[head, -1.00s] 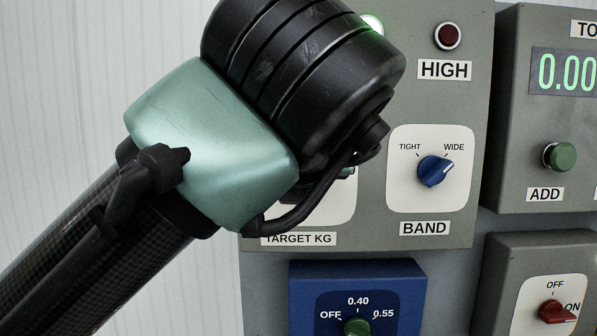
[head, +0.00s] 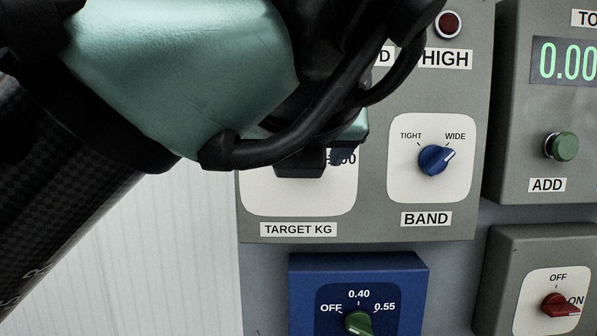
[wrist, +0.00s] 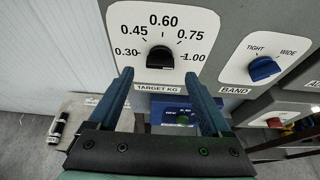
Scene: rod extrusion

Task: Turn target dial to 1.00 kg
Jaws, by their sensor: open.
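The target dial, a black knob (wrist: 160,58), sits on a white plate in the wrist view, with marks 0.30, 0.45, 0.60, 0.75 and 1.00 around it. Which mark it points to is too small to tell. My gripper (wrist: 158,76) is open, its two blue fingers apart below the knob, one to the left and one to the right. Contact with the knob cannot be told. In the head view my arm hides the knob and most of the plate (head: 300,197). Only the TARGET KG label (head: 298,229) and part of the 1.00 mark show.
The blue BAND knob (head: 436,160), turned toward WIDE, is just right of the target plate. Below is a blue box (head: 305,280) with a green knob (head: 358,322). The green ADD button (head: 562,146) and red OFF/ON switch (head: 558,304) are farther right.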

